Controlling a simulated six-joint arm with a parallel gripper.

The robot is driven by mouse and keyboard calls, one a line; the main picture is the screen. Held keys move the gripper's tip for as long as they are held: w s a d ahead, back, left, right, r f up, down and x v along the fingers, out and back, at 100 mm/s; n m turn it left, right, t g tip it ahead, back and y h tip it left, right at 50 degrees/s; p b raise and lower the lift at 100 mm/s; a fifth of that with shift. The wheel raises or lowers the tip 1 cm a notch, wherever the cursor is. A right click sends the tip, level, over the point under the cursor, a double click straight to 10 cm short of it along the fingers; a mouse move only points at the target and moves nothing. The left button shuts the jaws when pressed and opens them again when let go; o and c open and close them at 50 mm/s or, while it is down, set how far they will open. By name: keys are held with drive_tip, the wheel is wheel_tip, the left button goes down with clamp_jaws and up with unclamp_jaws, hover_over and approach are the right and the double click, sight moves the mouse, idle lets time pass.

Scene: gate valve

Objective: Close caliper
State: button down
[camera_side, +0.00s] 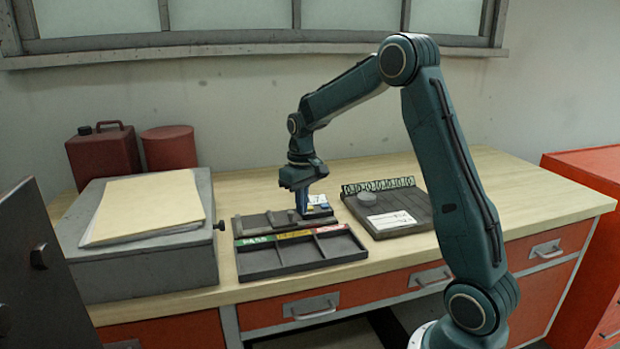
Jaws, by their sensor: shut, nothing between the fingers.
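My gripper (302,213) points straight down with its blue fingers shut and empty. Its tips are at a low dark fixture (256,222) that lies on the workbench behind a sorting tray. I cannot tell whether the tips touch it. Small grey parts stand on the fixture, and a blue, white and yellow piece (318,204) shows just right of my fingers. I cannot make out the caliper clearly. It may be among the parts at the fixture, partly hidden by my gripper.
The dark sorting tray (300,270) has green, yellow and red labels. Right of it lies a dark board (412,212) with a row of rings, a grey disc (377,185) and a white card (391,220). A grey box (150,268) bears folders (148,205). The bench's right is clear.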

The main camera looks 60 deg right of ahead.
sight(276, 223)
drive_tip(key=shift+f, duration=0.3)
drive_tip(key=shift+f, duration=0.65)
drive_tip(key=shift+w+a, duration=2.85)
drive_tip(key=shift+a, duration=0.05)
idle(1.4)
drive_tip(key=shift+r, duration=0.55)
idle(0.6)
drive_tip(key=shift+s+d, duration=0.4)
drive_tip(key=shift+d, duration=0.05)
idle(0.6)
